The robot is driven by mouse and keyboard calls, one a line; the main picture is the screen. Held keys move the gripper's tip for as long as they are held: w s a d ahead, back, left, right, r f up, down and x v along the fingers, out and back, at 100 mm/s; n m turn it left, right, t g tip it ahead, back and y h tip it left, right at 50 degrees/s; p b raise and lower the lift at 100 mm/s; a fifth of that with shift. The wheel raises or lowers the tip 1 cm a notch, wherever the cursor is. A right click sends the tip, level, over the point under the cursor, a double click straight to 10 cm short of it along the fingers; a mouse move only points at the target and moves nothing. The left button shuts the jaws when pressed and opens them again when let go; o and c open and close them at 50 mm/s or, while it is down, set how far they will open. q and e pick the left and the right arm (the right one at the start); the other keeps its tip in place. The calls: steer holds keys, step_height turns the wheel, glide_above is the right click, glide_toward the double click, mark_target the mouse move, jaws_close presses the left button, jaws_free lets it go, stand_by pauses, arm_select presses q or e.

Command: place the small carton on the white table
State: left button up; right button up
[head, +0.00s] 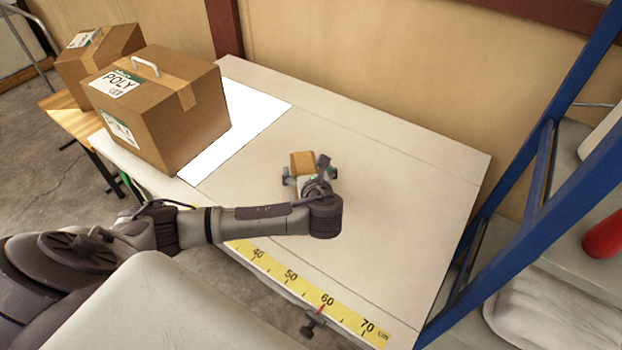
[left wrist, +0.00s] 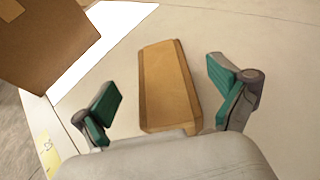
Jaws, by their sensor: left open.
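A small brown carton (head: 302,161) stands on the white table (head: 400,185), near its middle. In the left wrist view the small carton (left wrist: 166,85) lies between the two spread teal-padded fingers, with a gap on each side. My left gripper (head: 311,178) is open at the carton, with its arm reaching in from the left. The open left gripper also shows in the left wrist view (left wrist: 170,98). Part of the carton is hidden behind the wrist in the head view. My right gripper is not in view.
A large cardboard box (head: 190,110) with a handle stands at the table's left, beside a bright white patch (head: 240,120). Another box (head: 115,45) is behind it. A yellow ruler (head: 300,285) runs along the front edge. A blue frame (head: 540,185) stands at the right.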

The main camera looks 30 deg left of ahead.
arm_select(q)
steer(key=v, duration=0.6)
steer(key=shift+s+d, duration=0.2)
steer(key=shift+s, duration=0.05)
steer(key=shift+r, duration=0.1)
